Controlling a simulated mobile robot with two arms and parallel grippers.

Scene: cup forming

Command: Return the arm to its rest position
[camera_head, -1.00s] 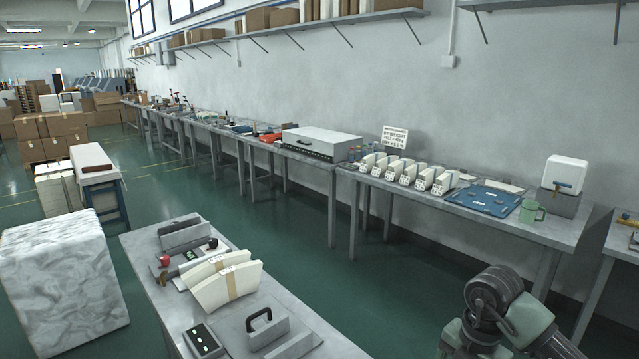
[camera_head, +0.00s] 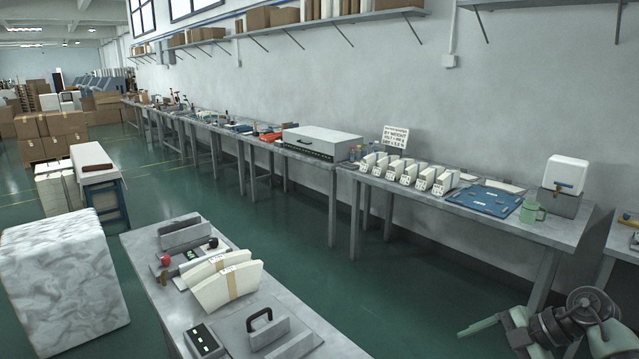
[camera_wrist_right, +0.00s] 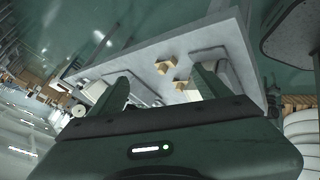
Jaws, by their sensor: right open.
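My right arm shows at the bottom right of the head view, in front of the long bench by the wall. A pale green finger of my right gripper (camera_head: 482,325) seems to stick out to the left over the floor. In the right wrist view my right gripper (camera_wrist_right: 160,88) has its two green fingers spread wide apart, with nothing held between them. Beyond the fingers a grey table (camera_wrist_right: 236,50) appears at a steep tilt, with small tan blocks (camera_wrist_right: 166,66) on it. My left gripper is not in view.
A near table (camera_head: 140,250) carries curved cream stacks (camera_head: 228,283), a handled plate (camera_head: 270,335) and a black device (camera_head: 204,340).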

